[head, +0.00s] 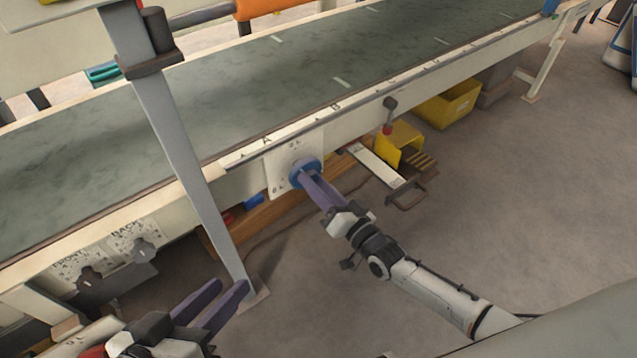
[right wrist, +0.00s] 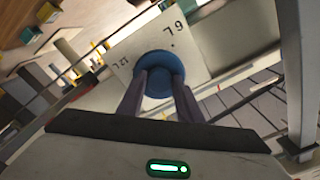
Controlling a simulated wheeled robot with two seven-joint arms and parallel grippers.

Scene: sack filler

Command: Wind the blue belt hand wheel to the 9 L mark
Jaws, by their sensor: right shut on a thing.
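The blue hand wheel (head: 304,172) sits on a white marked plate (head: 283,163) on the near side of the conveyor. My right gripper (head: 312,184) reaches it from the front, its purple fingers shut on the wheel. My left gripper (head: 228,300) is open and empty at the lower left, in front of the grey post.
The green conveyor belt (head: 230,105) runs across the view. A grey upright post (head: 175,140) stands left of the wheel. A yellow pedal box (head: 399,141), a lever with a red collar (head: 388,115) and a yellow bin (head: 447,104) are to the right.

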